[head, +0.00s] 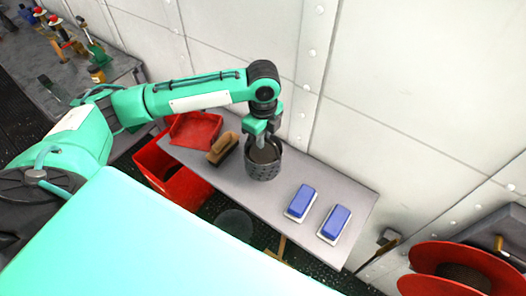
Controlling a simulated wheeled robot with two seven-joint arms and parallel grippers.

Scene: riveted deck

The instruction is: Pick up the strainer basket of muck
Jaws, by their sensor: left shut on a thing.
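The strainer basket (262,170) is a dark, perforated cylinder with brown muck (264,153) inside its open top. It stands upright at or just above the grey bench, near the bench's middle; I cannot tell whether it touches the bench. My left gripper (260,142) comes down from above and is shut on the strainer basket at its top. The fingers hide part of the rim. My right gripper is not in view.
A brown brush (222,148) and a red dustpan (193,130) lie left of the basket on the grey bench (225,178). Two blue-topped blocks (301,202) (335,223) lie to its right. A red bin (172,178) stands below the bench's left end. A riveted wall is behind.

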